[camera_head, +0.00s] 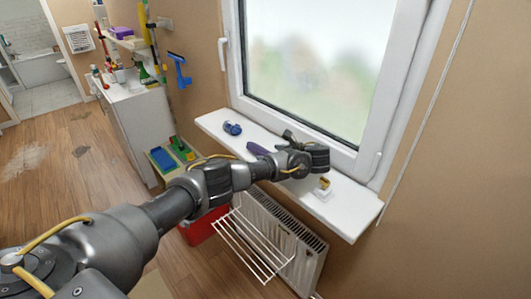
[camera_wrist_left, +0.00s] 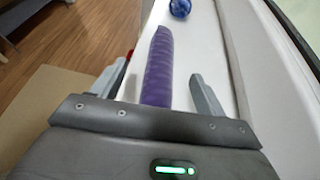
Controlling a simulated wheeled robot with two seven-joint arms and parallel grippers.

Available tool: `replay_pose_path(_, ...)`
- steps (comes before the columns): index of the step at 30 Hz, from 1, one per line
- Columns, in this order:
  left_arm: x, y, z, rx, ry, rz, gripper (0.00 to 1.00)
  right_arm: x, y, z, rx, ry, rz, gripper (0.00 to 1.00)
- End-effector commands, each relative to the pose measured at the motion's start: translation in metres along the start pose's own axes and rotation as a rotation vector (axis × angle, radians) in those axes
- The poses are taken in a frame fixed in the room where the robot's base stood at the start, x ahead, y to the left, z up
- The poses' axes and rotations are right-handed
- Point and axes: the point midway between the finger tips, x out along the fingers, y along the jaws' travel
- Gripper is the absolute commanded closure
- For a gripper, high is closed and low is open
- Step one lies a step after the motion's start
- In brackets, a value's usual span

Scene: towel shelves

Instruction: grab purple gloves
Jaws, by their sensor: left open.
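The purple gloves (camera_head: 257,149) lie on the white windowsill in the head view, partly hidden by my left gripper. They show as one long ribbed purple shape (camera_wrist_left: 157,65) in the left wrist view, with the near end hidden behind the gripper body. My left gripper (camera_head: 284,153) is over the sill. In the left wrist view its fingers (camera_wrist_left: 159,76) are spread, one on each side of the purple shape, with gaps on both sides. I cannot tell the height between the fingers and the sill. My right gripper is in neither view.
On the windowsill (camera_head: 213,121), a blue round object (camera_head: 232,128) lies beyond the gloves, and a small yellow-and-white item (camera_head: 323,187) is on the nearer side. The window frame (camera_head: 367,165) borders the sill. A radiator (camera_head: 288,236) with a wire rack (camera_head: 250,246) is below.

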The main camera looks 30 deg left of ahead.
Motion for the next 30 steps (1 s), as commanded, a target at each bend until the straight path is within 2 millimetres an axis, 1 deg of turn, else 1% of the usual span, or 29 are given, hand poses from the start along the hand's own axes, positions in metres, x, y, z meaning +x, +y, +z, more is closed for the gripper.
replay_pose_path(1,0.007,0.000,0.002,0.001,0.000,0.002,0.27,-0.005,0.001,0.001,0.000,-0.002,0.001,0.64)
replay_pose_path(3,0.015,0.000,0.001,0.001,0.001,0.000,0.27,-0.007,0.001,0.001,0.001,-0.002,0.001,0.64)
replay_pose_path(6,0.021,0.000,0.000,0.001,0.001,-0.001,0.27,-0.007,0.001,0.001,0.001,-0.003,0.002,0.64)
replay_pose_path(13,0.022,0.000,-0.001,0.001,0.002,-0.002,0.27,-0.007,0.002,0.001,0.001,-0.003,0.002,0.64)
replay_pose_path(24,0.022,0.000,-0.001,0.001,0.002,-0.002,0.75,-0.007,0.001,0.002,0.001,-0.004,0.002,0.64)
replay_pose_path(25,0.022,0.000,-0.001,0.000,0.002,-0.002,0.77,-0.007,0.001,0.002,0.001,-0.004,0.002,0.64)
replay_pose_path(30,0.022,0.000,0.000,0.000,0.002,-0.002,0.77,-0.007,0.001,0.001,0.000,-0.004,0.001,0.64)
